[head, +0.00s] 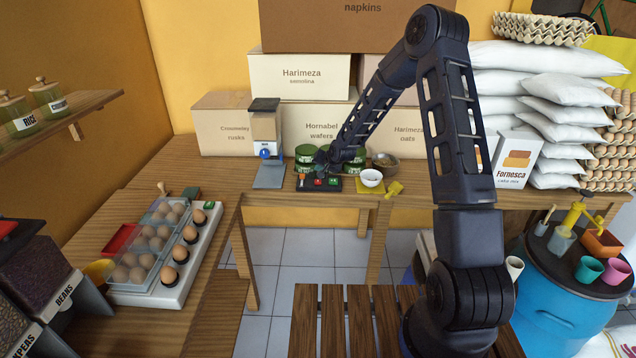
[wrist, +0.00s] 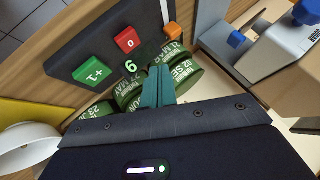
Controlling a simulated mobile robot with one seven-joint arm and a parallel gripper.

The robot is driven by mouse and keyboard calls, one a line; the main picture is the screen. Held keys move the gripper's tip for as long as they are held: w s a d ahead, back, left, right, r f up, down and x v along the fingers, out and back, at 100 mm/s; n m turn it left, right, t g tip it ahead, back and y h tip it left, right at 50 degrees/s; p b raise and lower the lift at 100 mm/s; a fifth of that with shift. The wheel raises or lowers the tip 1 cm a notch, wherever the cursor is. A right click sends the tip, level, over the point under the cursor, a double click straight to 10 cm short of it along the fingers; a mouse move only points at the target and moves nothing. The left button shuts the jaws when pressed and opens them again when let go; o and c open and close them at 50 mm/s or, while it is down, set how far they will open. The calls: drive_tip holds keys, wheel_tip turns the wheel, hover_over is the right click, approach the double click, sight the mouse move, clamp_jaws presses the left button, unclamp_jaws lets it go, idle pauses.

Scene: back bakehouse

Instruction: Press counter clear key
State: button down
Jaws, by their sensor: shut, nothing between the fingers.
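The counter (head: 312,187) is a dark box on the back bench. In the wrist view, its panel (wrist: 88,48) has a red key marked 0 (wrist: 126,40), a green +1 key (wrist: 90,70), an orange part (wrist: 171,30) and a display (wrist: 131,67) reading 6. The red key also shows in the head view (head: 319,182). My gripper (wrist: 158,70) has its teal fingers shut together and empty. Their tips show beside the display, near the panel's edge, apart from the red key in the picture. Their height over the panel is unclear.
A white bowl (head: 371,178) on a yellow mat (head: 366,188) and a dark bowl (head: 386,163) stand right. Boxes (head: 222,125) line the wall behind.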

sight(319, 182)
drive_tip(key=shift+f, duration=1.75)
drive_tip(key=shift+f, duration=0.85)
idle(1.6)
drive_tip(key=shift+r, duration=0.9)
drive_tip(key=shift+r, duration=2.5)
